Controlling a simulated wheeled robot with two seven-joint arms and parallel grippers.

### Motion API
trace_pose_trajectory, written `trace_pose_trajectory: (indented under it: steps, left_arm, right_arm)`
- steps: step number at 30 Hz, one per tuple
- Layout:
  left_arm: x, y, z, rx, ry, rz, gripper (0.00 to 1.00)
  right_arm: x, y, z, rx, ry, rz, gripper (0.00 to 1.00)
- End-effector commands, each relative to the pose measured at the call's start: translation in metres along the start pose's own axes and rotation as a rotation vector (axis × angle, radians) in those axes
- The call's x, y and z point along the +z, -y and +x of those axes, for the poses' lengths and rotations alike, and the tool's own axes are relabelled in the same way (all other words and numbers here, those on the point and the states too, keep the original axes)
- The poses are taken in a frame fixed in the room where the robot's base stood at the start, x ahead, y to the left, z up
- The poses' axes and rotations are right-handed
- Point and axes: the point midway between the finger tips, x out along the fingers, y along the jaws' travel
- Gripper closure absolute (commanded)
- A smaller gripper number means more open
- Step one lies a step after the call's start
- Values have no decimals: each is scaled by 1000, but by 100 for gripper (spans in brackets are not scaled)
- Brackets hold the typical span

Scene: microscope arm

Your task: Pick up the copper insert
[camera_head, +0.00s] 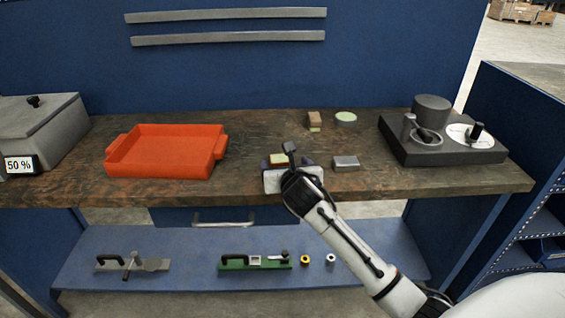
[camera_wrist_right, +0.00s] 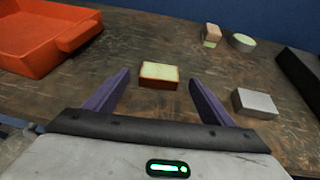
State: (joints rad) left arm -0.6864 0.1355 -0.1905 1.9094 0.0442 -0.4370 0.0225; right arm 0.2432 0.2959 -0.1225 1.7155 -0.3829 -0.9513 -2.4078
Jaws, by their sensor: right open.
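A small block with copper-brown sides and a pale green top (camera_wrist_right: 159,75) lies flat on the workbench; I take it for the copper insert. It also shows in the head view (camera_head: 278,159), partly hidden behind my gripper. My right gripper (camera_head: 288,161) is open and empty, its purple fingers (camera_wrist_right: 159,84) pointing toward the block, one to each side in the wrist view. I cannot tell how high the fingertips are above the bench. A pinkish-brown block with a pale green part (camera_head: 314,121) stands farther back. My left gripper is not in view.
A grey metal block (camera_head: 345,163) lies just right of my gripper, and a round green-topped piece (camera_head: 346,118) is behind. An orange tray (camera_head: 165,152) stands left. A dark grey device (camera_head: 442,150) stands right. A lower shelf (camera_head: 190,252) holds several small parts.

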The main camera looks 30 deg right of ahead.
Motion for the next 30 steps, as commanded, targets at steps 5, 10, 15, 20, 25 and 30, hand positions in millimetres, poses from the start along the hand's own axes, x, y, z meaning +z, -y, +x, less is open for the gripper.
trace_pose_trajectory:
  steps: [5,10,15,20,25,30]
  left_arm:
    - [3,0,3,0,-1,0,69]
    - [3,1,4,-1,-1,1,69]
    - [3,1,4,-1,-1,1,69]
    - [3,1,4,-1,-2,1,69]
    - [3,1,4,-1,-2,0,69]
    - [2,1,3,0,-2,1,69]
  right_arm:
    - [-1,-1,27,-1,-2,3,23]
    - [0,-1,37,0,-1,1,23]
    - [0,-1,37,1,-1,1,23]
    - [0,-1,37,1,-1,1,45]
    - [0,-1,37,1,-1,1,74]
    - [3,-1,36,2,6,2,87]
